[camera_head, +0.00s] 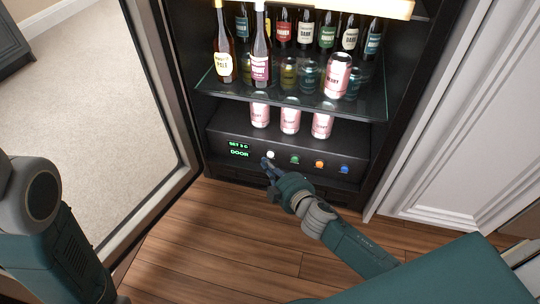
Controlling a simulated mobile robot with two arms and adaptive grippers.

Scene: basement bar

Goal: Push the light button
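The black control panel (222,148) is at the bottom of an open drinks cooler. It has a row of round buttons: white (270,155), green (294,160), orange (319,164) and blue (344,169). I cannot read which one is the light button. A display (239,150) left of them shows green text, including "DOOR". My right gripper (268,167) is just below the white button in the picture, its fingertips pointing up at the panel. I cannot tell whether it touches the panel or how far its fingers are apart. My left arm shows at the left, its gripper out of view.
The cooler's glass door (150,90) stands open on the left. A glass shelf (290,94) above the panel carries several bottles and a pink can (337,75). More pink cans (290,118) stand behind the panel's top. Wooden floor (225,225) in front is clear.

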